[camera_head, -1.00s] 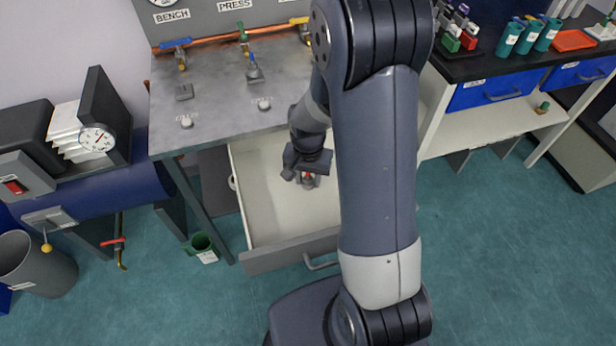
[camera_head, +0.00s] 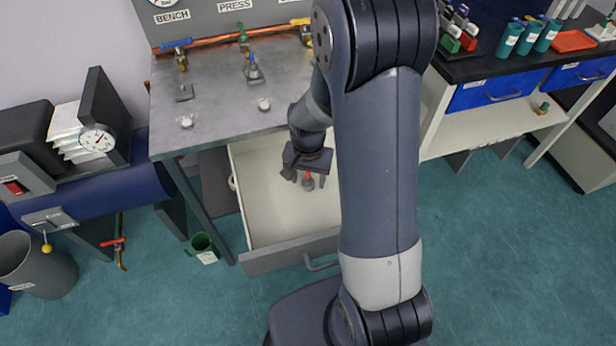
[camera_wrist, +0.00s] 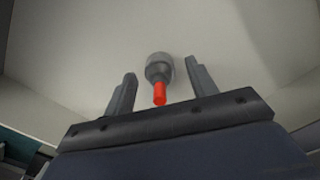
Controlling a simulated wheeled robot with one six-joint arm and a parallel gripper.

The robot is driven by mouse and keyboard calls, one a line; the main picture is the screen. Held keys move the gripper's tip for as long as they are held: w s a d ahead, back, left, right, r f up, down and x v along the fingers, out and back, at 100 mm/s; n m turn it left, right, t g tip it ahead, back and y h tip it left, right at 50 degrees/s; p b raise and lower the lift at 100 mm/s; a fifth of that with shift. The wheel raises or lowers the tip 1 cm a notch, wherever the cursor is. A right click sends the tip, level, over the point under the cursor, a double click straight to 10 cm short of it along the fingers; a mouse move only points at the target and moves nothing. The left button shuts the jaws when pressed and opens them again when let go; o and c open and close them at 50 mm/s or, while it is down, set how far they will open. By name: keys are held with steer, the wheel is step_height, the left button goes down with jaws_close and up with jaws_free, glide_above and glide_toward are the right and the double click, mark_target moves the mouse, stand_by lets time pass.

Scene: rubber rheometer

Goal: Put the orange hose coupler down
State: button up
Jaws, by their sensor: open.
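In the wrist view the coupler (camera_wrist: 159,93) lies between the two spread fingers of my gripper (camera_wrist: 163,76), with a gap on each side. My gripper is open, low inside the drawer. The coupler seems to rest on the drawer floor; its exact contact is hard to see.
The drawer's grey front (camera_head: 290,253) and pale side walls surround my gripper. The metal bench top (camera_head: 225,110) with taps and small fittings is above and behind. My arm hides the drawer's right part. The drawer floor left of the coupler is clear.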

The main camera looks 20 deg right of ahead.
mark_target(308, 179)
step_height(308, 179, up, 12)
steer(key=p, duration=0.1)
steer(key=shift+f, duration=0.25)
steer(key=shift+f, duration=0.1)
step_height(308, 179, down, 13)
steer(key=shift+r+b, duration=0.1)
steer(key=shift+b, duration=0.8)
step_height(308, 179, up, 3)
steer(key=shift+f+p, duration=0.1)
steer(key=shift+p, duration=0.35)
steer(key=shift+r, duration=0.6)
